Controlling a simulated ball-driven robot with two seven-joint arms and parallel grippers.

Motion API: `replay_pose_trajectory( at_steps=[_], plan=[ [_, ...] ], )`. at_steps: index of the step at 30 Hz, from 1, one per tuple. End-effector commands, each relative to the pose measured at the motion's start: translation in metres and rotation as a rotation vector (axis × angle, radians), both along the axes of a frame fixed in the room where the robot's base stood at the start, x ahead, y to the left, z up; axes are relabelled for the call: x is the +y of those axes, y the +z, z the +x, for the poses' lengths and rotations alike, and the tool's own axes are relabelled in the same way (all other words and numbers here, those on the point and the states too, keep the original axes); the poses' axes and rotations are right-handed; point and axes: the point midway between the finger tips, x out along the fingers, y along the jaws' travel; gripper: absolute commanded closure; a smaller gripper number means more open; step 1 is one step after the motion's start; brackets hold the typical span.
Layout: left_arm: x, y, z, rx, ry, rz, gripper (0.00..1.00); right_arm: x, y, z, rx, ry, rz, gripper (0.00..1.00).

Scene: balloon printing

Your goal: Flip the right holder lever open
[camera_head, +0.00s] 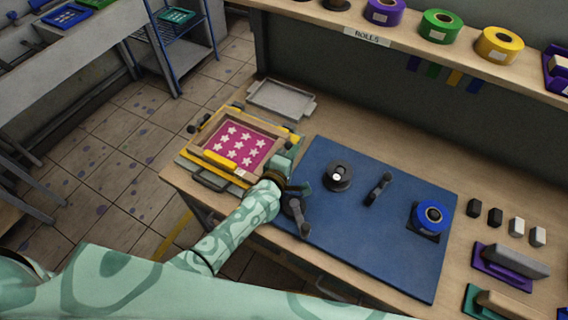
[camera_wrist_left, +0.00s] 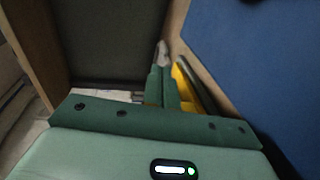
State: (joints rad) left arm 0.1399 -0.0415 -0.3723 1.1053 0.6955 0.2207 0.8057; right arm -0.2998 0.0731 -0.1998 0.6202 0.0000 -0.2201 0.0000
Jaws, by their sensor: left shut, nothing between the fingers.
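My left gripper (camera_head: 300,189) is over the left edge of the blue board, by the screen frame's near right corner. It is shut and empty; its closed fingers (camera_wrist_left: 163,70) show in the left wrist view beside a yellow bar (camera_wrist_left: 184,88) and a dark bar. A dark lever (camera_head: 297,218) lies on the board just below the gripper. Another dark lever (camera_head: 381,187) stands farther right, between a black round holder (camera_head: 338,176) and a blue roll (camera_head: 432,215) on its base. I cannot tell which part is the right holder lever. My right gripper is out of view.
A wooden screen frame (camera_head: 209,125) around a pink star print stands left of the blue board (camera_head: 350,245). A grey tray (camera_head: 281,100) lies behind it. Small blocks (camera_head: 495,216) and a purple-based tool (camera_head: 510,266) are at right. A shelf with tape rolls (camera_head: 440,27) runs above.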

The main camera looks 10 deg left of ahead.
Motion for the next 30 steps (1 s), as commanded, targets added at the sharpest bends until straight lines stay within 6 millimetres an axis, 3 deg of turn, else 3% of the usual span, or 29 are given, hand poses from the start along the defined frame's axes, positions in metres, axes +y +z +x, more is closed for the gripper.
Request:
replay_pose_trajectory(
  at_steps=[20, 25, 30],
  plan=[
    [0.001, 0.001, -0.003, 0.0, 0.001, 0.0, 1.0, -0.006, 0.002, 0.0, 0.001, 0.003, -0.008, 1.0],
    [0.006, 0.006, -0.025, 0.002, 0.001, 0.0, 1.0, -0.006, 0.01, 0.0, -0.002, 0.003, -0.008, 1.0],
    [0.016, 0.014, -0.064, 0.002, 0.001, 0.001, 1.0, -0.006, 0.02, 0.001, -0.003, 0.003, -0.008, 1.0]
  ],
)
